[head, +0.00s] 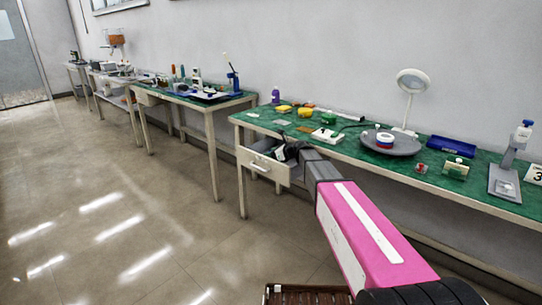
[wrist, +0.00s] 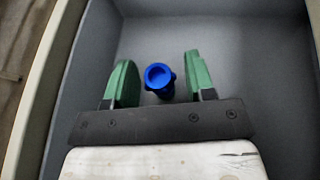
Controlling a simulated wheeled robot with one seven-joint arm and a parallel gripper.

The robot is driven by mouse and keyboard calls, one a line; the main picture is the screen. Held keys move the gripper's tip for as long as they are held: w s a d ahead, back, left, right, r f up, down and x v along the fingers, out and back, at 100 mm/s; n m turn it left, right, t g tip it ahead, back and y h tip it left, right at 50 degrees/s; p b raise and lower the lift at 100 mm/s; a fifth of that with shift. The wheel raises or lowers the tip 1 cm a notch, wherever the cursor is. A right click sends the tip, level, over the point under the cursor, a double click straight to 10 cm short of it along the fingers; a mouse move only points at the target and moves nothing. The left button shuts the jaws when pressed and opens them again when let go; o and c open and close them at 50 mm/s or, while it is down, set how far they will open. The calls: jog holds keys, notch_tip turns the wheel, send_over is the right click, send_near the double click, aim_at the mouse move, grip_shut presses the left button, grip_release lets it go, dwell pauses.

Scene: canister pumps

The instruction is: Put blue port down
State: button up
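The blue port (wrist: 159,78) is a small blue cylindrical piece with a round, hollow-looking top. In the wrist view it is between the green fingers of my gripper (wrist: 160,70), with a gap to each finger. My gripper is open and points down into the grey-lined drawer (wrist: 240,60). I cannot tell for sure whether the port rests on the drawer floor. In the head view my gripper (head: 287,152) is over the pulled-out drawer (head: 262,168), and the port is hidden there.
The green-topped bench (head: 340,150) above the drawer holds a grey round plate (head: 405,146), a white ring lamp (head: 411,82), a blue tray (head: 452,147) and several small parts. Drawer walls stand close around my gripper. The floor (head: 110,200) at left is clear.

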jog(key=shift+d+r, duration=0.1)
jog(key=shift+r, duration=0.1)
jog(key=v, duration=0.7)
jog(key=shift+s+d, duration=0.1)
dwell(0.9)
